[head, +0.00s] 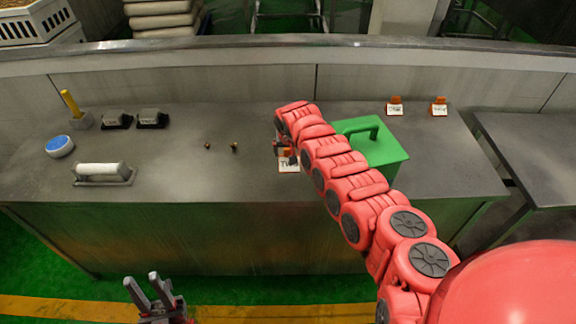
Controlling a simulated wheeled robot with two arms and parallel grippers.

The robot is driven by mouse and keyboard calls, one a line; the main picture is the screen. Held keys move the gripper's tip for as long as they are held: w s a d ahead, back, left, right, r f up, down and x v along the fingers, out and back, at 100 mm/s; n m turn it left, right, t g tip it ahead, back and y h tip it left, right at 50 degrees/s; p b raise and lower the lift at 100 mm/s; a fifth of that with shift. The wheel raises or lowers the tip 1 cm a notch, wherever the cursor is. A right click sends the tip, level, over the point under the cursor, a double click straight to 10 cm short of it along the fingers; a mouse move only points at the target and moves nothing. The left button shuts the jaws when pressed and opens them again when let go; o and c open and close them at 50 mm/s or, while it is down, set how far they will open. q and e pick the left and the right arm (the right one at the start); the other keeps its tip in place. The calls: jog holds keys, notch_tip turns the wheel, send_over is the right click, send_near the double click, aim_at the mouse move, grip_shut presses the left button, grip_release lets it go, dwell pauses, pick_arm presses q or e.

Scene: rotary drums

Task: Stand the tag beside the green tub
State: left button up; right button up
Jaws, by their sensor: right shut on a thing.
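The green tub (390,150), with a lid and a dark green handle, stands on the right part of the metal counter, partly hidden by my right arm. A white and orange tag (289,167) with black lettering is just left of the tub, apart from it. My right gripper (287,152) is shut on the tag, at its upper part; the arm hides most of the jaws. I cannot tell whether the tag touches the counter. My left gripper (141,277) is open and empty, low in front of the counter.
Two similar orange and white tags (394,106) (439,107) stand at the counter's back right. Two small brass pieces (234,148) lie mid-counter. At left are a white roller (99,169), a blue-topped dish (60,146), two dark blocks (117,119) and a yellow-handled tool (71,103).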

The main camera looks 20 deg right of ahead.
aim_at(284, 167)
jog(key=shift+s+d+f, duration=0.1)
jog(key=shift+s+f, duration=0.1)
jog(key=shift+f, duration=0.55)
notch_tip(284, 167, down, 4)
jog(key=shift+w+r+b, duration=0.15)
jog(key=shift+r+b, duration=0.1)
jog(key=shift+b, duration=0.5)
jog(key=shift+f, duration=0.3)
